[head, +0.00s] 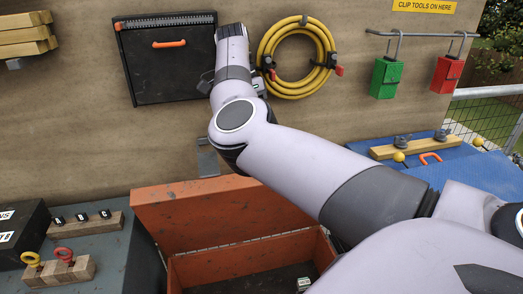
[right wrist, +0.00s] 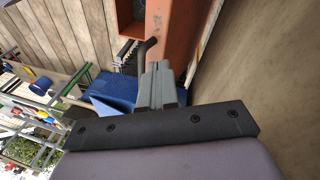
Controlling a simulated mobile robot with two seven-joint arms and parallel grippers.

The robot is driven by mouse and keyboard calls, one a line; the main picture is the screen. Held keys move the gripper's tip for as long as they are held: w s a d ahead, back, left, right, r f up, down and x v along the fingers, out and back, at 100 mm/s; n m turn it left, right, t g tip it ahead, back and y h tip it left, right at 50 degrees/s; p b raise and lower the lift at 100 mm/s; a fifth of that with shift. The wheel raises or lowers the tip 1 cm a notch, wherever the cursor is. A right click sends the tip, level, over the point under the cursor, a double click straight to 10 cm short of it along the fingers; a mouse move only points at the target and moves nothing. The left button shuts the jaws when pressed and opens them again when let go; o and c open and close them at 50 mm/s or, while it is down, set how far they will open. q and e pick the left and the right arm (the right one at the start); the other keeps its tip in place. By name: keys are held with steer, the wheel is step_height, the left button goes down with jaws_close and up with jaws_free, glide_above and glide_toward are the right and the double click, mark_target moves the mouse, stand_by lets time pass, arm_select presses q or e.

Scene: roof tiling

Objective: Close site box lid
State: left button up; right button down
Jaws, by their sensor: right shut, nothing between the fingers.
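The site box (head: 245,262) is an orange-red metal box at the bottom middle of the head view. Its lid (head: 215,212) stands open, raised at the back toward the wall. The lid also shows as an orange strip in the right wrist view (right wrist: 161,35), beyond my right fingertips. My right gripper (right wrist: 157,72) is shut and empty, pointing toward the lid; whether it touches cannot be told. In the head view my right arm crosses from the lower right and hides the box's right part; its fingertips are not clear there. My left gripper is not in view.
A black panel (head: 168,65) with an orange handle and a yellow hose coil (head: 297,60) hang on the wall. Green (head: 386,78) and red (head: 447,74) holders hang at right. A grey bench (head: 100,262) with wooden blocks stands left of the box.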

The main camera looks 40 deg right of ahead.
steer(key=x, duration=0.9)
steer(key=shift+f, duration=0.4)
steer(key=shift+s, duration=0.1)
